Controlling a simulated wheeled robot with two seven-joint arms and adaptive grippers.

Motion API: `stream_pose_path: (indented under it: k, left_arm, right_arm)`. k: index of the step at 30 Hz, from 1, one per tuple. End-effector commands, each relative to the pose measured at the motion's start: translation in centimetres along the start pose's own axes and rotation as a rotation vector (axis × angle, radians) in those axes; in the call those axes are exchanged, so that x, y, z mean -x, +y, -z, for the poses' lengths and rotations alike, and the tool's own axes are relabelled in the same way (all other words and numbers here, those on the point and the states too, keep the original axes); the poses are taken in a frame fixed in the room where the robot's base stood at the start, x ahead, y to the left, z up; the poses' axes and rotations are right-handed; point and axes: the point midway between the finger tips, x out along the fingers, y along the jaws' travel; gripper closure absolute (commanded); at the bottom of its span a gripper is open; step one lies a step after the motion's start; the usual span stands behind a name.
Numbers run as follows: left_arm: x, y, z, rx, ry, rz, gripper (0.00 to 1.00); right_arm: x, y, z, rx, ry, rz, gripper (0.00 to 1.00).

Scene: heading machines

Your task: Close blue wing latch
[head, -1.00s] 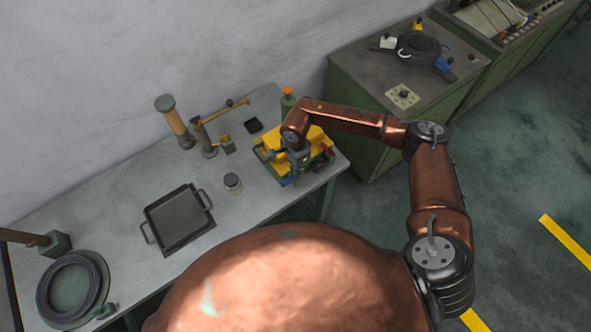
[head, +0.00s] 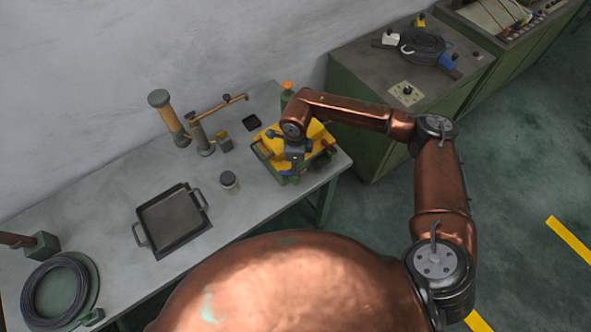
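A green-rimmed box with yellow contents (head: 316,132) stands at the right end of the grey worktable. My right gripper (head: 294,160) points down at the box, over its front-left part. The gripper is small and dark here, and I cannot tell whether its fingers are open or shut. I cannot make out a blue wing latch clearly; the gripper and wrist hide part of the box. My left gripper is not in view.
The grey worktable (head: 110,180) holds a black tray (head: 170,218), a small jar (head: 229,181), a yellow post (head: 165,113) and a coiled cable (head: 55,290). A green cabinet (head: 350,115) stands to the right, with a blue connector (head: 446,62) on top.

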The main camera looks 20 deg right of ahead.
Motion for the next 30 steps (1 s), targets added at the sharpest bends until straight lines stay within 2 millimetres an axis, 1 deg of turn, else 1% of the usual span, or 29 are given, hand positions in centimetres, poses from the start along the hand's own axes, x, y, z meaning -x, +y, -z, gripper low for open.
stream_pose_path:
  k: [1,6,18,24,30]
  left_arm:
    - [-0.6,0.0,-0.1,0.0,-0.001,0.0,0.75]
    - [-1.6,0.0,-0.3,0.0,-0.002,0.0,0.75]
    - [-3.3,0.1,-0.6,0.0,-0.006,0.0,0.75]
    - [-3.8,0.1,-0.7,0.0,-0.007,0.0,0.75]
    - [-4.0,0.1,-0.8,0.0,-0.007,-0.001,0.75]
  right_arm:
    - [-0.2,-0.1,0.0,-0.043,-0.001,0.002,1.0]
    - [-0.1,-0.1,0.0,-0.205,-0.001,0.002,1.0]
    - [0.0,-0.1,0.0,-0.573,-0.002,0.001,1.0]
    - [0.0,-0.1,0.0,-0.719,-0.002,0.001,1.0]
    - [0.1,-0.1,0.0,-0.817,-0.001,0.001,1.0]
